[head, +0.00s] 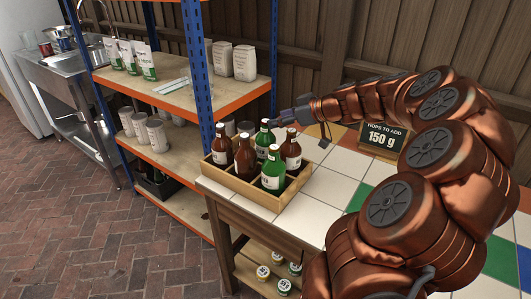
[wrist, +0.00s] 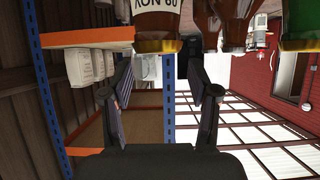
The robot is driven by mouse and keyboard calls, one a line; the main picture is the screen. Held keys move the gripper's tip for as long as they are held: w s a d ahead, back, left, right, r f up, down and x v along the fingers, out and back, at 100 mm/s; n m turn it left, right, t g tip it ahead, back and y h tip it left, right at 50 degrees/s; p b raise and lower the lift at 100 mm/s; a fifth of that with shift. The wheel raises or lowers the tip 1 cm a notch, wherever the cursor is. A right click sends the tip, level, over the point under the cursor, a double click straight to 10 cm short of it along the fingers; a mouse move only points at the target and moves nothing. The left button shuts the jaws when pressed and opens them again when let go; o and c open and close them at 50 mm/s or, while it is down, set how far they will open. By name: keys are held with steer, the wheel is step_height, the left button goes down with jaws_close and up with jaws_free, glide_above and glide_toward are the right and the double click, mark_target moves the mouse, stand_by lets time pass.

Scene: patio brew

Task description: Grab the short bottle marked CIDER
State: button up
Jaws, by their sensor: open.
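Several bottles stand in a wooden crate (head: 235,184) on the tiled counter: brown ones at the left (head: 222,147), middle (head: 245,158) and right (head: 291,150), and green ones at the back (head: 264,140) and front (head: 272,174). Their labels are too small to read, so I cannot tell which is marked CIDER. My gripper (head: 275,122) is just behind and above the crate. In the wrist view, which looks upside down, my gripper (wrist: 160,60) is open with nothing between its fingers.
A sign (head: 382,137) reading "HOPS TO ADD 150 g" stands on the counter behind my arm. A blue-and-orange shelf (head: 175,99) with bags and cans stands left of the crate. A sink bench (head: 75,75) is farther left. White tiles (head: 325,188) right of the crate are clear.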

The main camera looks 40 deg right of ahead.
mark_target(265, 120)
steer(key=shift+p+x, duration=0.55)
steer(key=shift+x, duration=2.7)
steer(key=shift+f, duration=0.15)
jaws_close()
